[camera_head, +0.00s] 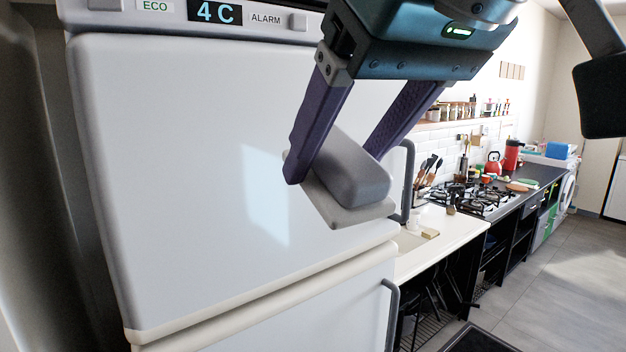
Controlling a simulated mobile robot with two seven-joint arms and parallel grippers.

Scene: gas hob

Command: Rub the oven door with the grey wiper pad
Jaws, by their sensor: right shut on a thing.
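My right gripper (336,165) comes down from the top of the view. Its purple fingers are shut on the grey wiper pad (352,178), which has a rounded grey grip on a paler flat base. The pad is tilted in front of the white fridge door, near its right edge; I cannot tell whether it touches the door. An oven door cannot be made out. The gas hob (487,196) is far off at the right, with dark fronts below it. My left gripper is not in view.
The tall white fridge (190,180) fills the left, with a "4 C" display (216,12) and dark handles on its right side. A white counter (450,232) with a sink adjoins it. A red kettle (493,163) stands beyond. Grey floor (560,300) is open at lower right.

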